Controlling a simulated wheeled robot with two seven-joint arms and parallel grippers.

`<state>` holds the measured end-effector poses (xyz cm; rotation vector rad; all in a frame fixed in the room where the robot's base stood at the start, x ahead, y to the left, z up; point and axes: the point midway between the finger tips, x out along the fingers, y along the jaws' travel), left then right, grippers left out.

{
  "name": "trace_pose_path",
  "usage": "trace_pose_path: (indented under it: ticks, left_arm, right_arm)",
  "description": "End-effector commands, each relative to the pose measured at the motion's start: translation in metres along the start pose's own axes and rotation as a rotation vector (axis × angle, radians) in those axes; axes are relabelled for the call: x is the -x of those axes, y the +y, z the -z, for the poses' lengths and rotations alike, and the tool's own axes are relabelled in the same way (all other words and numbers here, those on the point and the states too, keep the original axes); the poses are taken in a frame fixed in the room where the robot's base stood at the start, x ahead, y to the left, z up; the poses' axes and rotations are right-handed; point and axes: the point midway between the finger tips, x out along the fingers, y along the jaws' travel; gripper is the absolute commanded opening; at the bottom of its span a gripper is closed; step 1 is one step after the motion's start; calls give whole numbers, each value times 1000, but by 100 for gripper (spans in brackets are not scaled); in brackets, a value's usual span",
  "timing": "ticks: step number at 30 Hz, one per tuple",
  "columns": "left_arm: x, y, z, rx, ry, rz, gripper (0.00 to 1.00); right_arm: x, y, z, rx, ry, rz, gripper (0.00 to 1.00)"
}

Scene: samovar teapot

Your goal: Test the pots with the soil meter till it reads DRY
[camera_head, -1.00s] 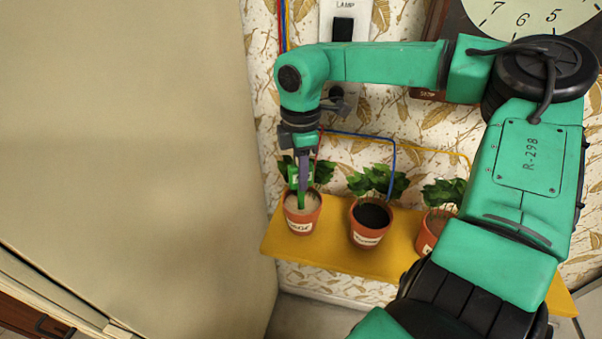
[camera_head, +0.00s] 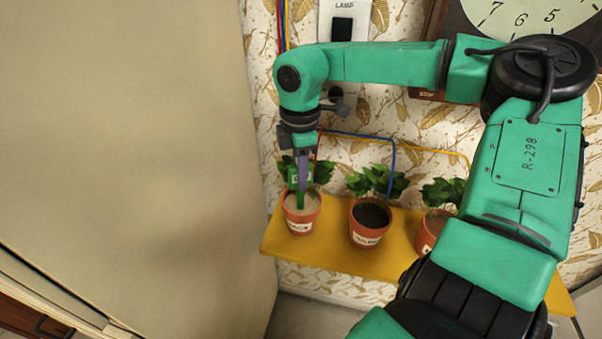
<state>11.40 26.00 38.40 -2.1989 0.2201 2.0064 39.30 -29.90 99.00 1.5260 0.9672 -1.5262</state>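Several terracotta pots with green plants stand on a yellow shelf. The left pot (camera_head: 302,222) holds pale, sandy-looking soil. The middle pot (camera_head: 367,232) holds dark soil. The right pot (camera_head: 428,232) is partly hidden by my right arm. My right gripper (camera_head: 301,178) is over the left pot, pointing down. It appears shut on the green soil meter (camera_head: 300,199), whose lower end meets the pale soil. The meter's reading is too small to make out. The pot labels are too small to read surely. My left gripper is out of view.
The yellow shelf (camera_head: 330,258) runs along the patterned wall. Blue, red and yellow wires (camera_head: 393,165) run behind the plants. A lamp switch (camera_head: 343,30) and a clock (camera_head: 525,18) are above. A large beige panel (camera_head: 130,150) fills the left side.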

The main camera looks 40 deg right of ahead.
Motion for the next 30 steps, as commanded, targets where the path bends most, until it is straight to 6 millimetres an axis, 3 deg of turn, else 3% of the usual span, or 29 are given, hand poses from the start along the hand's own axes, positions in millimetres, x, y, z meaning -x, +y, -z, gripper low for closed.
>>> trace_pose_path:
  ticks: [1,3,14,17,25,30]
  left_arm:
    - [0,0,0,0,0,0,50]
    - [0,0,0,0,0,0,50]
    - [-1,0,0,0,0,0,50]
    - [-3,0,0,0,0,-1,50]
    - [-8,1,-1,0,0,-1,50]
    - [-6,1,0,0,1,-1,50]
  right_arm:
    - [0,0,0,0,0,0,40]
    - [0,0,0,0,0,0,59]
    - [5,0,0,-1,0,-2,59]
    - [21,1,0,-1,-1,-5,59]
    - [101,1,0,-3,-2,-6,59]
    - [136,1,0,-1,-1,-2,59]
